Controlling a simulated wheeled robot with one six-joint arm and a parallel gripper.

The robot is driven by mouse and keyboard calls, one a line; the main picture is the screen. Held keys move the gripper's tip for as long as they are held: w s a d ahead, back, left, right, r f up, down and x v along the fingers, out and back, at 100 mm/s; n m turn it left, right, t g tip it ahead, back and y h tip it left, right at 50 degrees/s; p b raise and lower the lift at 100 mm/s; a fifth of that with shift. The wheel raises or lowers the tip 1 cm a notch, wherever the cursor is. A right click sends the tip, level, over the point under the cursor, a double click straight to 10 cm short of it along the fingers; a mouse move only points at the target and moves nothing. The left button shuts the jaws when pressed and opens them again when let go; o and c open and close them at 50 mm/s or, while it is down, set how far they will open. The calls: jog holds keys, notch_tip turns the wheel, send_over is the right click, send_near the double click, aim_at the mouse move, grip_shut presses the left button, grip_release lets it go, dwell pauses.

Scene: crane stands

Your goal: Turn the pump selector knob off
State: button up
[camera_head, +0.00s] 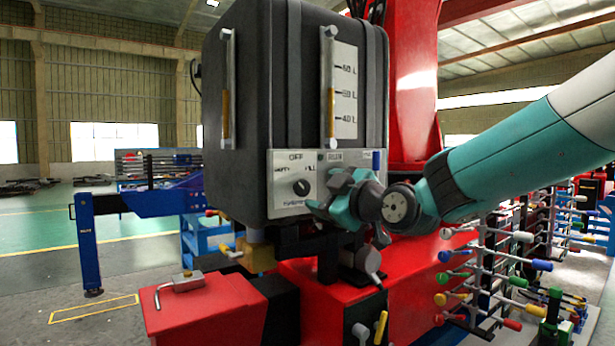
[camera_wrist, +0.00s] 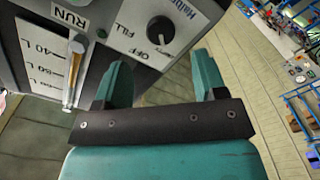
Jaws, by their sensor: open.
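The pump selector knob (camera_head: 301,187) is a small black round knob on a white panel (camera_head: 284,162) at the lower front of the dark tank. The panel has OFF printed above the knob and FILL to its upper right. A pale mark shows on the knob, but I cannot tell which label it points to. My gripper (camera_head: 332,192), teal, is just right of the knob, over the panel's right part. In the wrist view my gripper (camera_wrist: 162,75) is open and empty. The knob (camera_wrist: 160,30) is beyond the fingertips, roughly between them, and not touched.
The dark tank (camera_head: 240,110) has two level gauges (camera_head: 331,85). A red block with a metal handle (camera_head: 180,283) stands lower left. Racks of coloured levers (camera_head: 490,270) stand lower right. Open floor (camera_head: 40,240) lies at left.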

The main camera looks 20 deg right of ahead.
aim_at(304, 189)
jog(key=p+x, duration=0.2)
jog(key=x, duration=0.4)
jog(key=shift+w+a, duration=0.1)
jog(key=shift+w, duration=0.15)
jog(key=shift+c, duration=0.3)
jog(key=shift+f, duration=0.1)
jog(key=c, duration=0.9)
